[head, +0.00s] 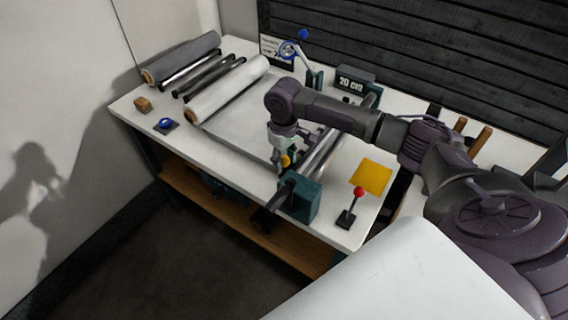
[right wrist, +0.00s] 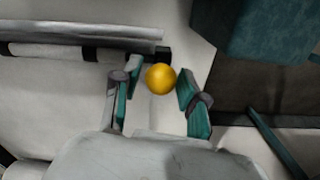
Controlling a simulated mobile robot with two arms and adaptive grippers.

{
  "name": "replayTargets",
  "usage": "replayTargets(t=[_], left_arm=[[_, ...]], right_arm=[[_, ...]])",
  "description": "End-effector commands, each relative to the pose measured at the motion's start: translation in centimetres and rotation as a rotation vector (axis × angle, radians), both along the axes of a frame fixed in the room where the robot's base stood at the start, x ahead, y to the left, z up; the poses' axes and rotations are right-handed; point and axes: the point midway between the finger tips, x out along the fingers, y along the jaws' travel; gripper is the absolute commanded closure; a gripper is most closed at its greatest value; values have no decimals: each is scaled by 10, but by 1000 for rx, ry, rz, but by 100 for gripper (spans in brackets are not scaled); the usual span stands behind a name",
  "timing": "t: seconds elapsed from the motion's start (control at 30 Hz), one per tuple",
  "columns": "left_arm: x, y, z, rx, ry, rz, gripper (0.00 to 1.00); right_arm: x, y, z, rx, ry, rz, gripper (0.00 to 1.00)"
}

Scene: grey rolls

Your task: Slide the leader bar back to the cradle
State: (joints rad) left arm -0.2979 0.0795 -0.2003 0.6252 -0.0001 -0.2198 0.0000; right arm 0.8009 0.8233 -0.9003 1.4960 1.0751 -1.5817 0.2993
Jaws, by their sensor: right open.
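My right gripper (head: 284,150) is over the front part of the white table, pointing down. A yellow ball-shaped knob (head: 285,161) shows just below it. In the right wrist view the same yellow knob (right wrist: 160,79) sits between the tips of my open right gripper (right wrist: 157,73), with a gap to the finger on its left and little or none to the one on its right. A silver bar with a black end (right wrist: 80,36) lies just beyond the fingers; I cannot tell whether it is the leader bar or whether the knob joins it. I cannot make out the cradle for sure. My left gripper is out of view.
Grey and white rolls (head: 228,90) lie at the table's left. Metal rollers (head: 322,150) run beside my right arm to a teal block (head: 300,197). A red-knobbed lever (head: 358,192) and yellow square (head: 371,177) are right of it. A "20 cm" block (head: 356,80) stands behind.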

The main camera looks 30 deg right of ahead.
Motion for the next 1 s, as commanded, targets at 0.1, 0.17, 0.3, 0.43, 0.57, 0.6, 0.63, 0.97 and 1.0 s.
replayTargets(t=[0.1, 0.17, 0.3, 0.43, 0.57, 0.6, 0.63, 0.97, 1.0], left_arm=[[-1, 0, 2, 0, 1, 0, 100], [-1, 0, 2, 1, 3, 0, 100], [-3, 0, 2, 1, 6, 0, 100], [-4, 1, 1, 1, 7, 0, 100], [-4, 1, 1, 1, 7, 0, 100], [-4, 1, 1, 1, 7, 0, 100], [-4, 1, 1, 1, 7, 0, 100], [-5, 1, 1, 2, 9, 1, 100], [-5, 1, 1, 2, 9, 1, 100]], right_arm=[[0, 0, -15, 0, 1, -2, 57], [0, 0, -20, 0, 1, -1, 57], [0, 0, -26, 0, 1, -1, 57], [0, 0, -26, 0, 0, 0, 57], [0, 0, -26, 0, 0, 0, 61], [0, 0, -26, 0, 0, 0, 67], [0, 0, -26, 0, 0, 0, 72], [1, 0, -25, 0, -1, -1, 100], [1, 0, -25, 0, -2, -1, 100]])
